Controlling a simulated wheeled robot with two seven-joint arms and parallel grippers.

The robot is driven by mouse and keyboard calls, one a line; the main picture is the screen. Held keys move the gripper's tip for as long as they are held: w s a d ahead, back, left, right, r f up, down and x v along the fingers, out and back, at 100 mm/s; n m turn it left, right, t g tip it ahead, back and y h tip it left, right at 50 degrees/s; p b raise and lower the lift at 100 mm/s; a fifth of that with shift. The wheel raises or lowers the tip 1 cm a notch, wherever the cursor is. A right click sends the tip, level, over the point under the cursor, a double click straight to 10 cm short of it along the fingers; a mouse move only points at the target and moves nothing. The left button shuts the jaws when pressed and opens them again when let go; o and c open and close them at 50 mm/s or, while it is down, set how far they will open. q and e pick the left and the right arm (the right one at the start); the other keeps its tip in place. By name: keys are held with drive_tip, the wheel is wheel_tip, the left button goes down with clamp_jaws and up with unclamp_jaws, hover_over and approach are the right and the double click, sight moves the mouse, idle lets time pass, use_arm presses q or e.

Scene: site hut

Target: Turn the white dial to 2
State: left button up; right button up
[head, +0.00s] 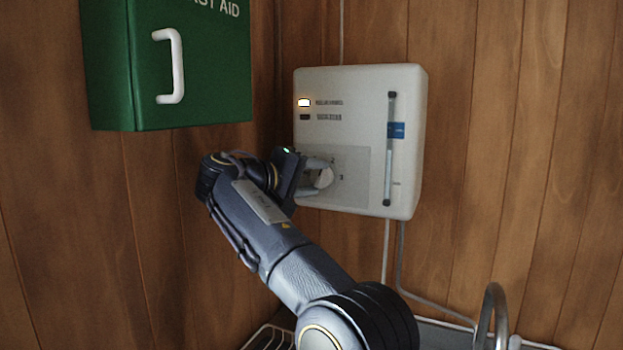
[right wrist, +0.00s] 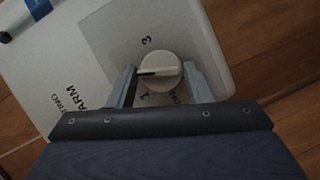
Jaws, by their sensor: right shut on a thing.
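The white dial (head: 325,178) is on the grey panel of a cream wall box (head: 350,90). In the right wrist view the dial (right wrist: 161,67) is round, with a dark pointer line pointing left, between the printed 3 and 1. The 2 cannot be made out there, and a finger covers part of that area. In the head view, small marks like 2 and 3 show right of the dial. My right gripper (head: 316,180) is shut on the dial, one finger on each side, also in the right wrist view (right wrist: 160,77). My left gripper is out of view.
A green first aid box (head: 180,70) with a white handle hangs at upper left, above my right arm. A slider (head: 390,150) with a blue tag is right of the dial. A lit lamp (head: 304,102) glows on the box. A curved metal tap (head: 490,310) stands at lower right.

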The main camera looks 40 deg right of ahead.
drive_tip(key=shift+r+m+y, duration=0.1)
drive_tip(key=shift+m+y, duration=0.2)
drive_tip(key=shift+m, duration=0.2)
idle(0.3)
drive_tip(key=o, duration=1)
drive_tip(key=shift+s, duration=0.1)
drive_tip(key=shift+c, duration=0.2)
drive_tip(key=v, duration=0.7)
drive_tip(key=shift+a+b, duration=0.3)
drive_tip(key=shift+a, duration=0.1)
drive_tip(key=shift+s, duration=0.1)
